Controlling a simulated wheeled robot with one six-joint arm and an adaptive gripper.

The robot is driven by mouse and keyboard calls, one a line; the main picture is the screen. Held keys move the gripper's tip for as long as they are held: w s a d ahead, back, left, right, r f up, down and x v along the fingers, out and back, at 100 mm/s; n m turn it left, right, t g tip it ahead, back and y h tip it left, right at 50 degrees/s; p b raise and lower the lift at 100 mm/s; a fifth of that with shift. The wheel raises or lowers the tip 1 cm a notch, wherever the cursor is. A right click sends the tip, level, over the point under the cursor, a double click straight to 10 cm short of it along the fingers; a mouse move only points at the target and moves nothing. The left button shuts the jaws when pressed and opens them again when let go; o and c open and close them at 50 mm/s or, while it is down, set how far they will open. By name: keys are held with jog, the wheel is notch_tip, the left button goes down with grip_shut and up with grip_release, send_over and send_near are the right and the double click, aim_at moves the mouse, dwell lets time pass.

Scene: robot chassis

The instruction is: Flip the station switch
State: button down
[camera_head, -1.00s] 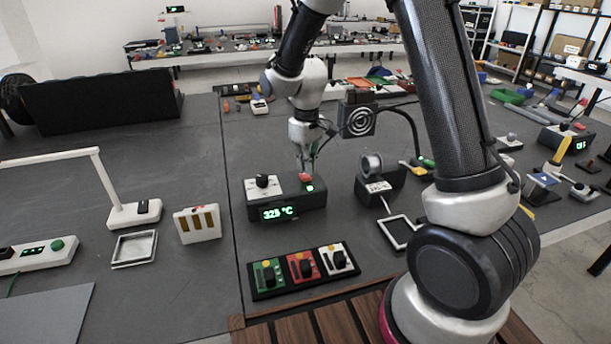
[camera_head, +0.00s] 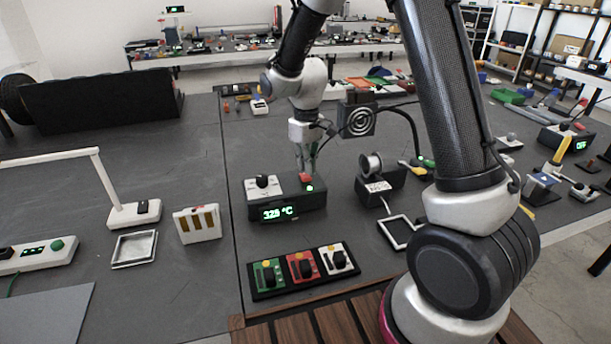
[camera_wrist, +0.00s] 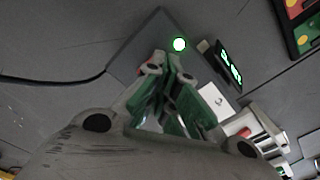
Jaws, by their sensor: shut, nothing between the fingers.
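The station (camera_head: 287,208) is a dark box with a lit green display (camera_head: 278,212) on its front, a white panel with a black knob (camera_head: 262,181), a red switch (camera_head: 306,177) and a lit green lamp (camera_head: 310,188). My gripper (camera_head: 306,170) points down with its fingers shut and empty, right at the red switch. Contact cannot be told. In the wrist view the fingertips (camera_wrist: 172,62) are over the station top (camera_wrist: 140,45), beside the glowing lamp (camera_wrist: 179,44). The fingers mostly hide the switch there.
A solder spool holder (camera_head: 380,183) and a fume fan (camera_head: 357,120) stand to the right. A block of green, red and white switch modules (camera_head: 302,268) lies in front. A white slotted holder (camera_head: 197,224) is to the left.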

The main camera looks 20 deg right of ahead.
aim_at(308, 177)
jog(key=shift+f, duration=1.2)
dwell(0.7)
jog(key=shift+r, duration=3.5)
jog(key=shift+s+d, duration=0.1)
jog(key=shift+s, duration=0.15)
jog(key=s+d+r+m+t, duration=0.1)
jog(key=s+d+r+m, duration=0.1)
jog(key=s+d+r, duration=0.3)
jog(key=s+d+r+m+t, duration=0.2)
jog(key=s+d+r, duration=0.2)
jog(key=s, duration=0.8)
jog(key=s+d+r+m+t, duration=0.1)
jog(key=s+d+r+m, duration=0.1)
jog(key=s+d+r, duration=0.3)
jog(key=s+r, duration=0.2)
jog(key=s, duration=0.2)
jog(key=shift+s+d, duration=0.25)
jog(key=shift+d, duration=0.1)
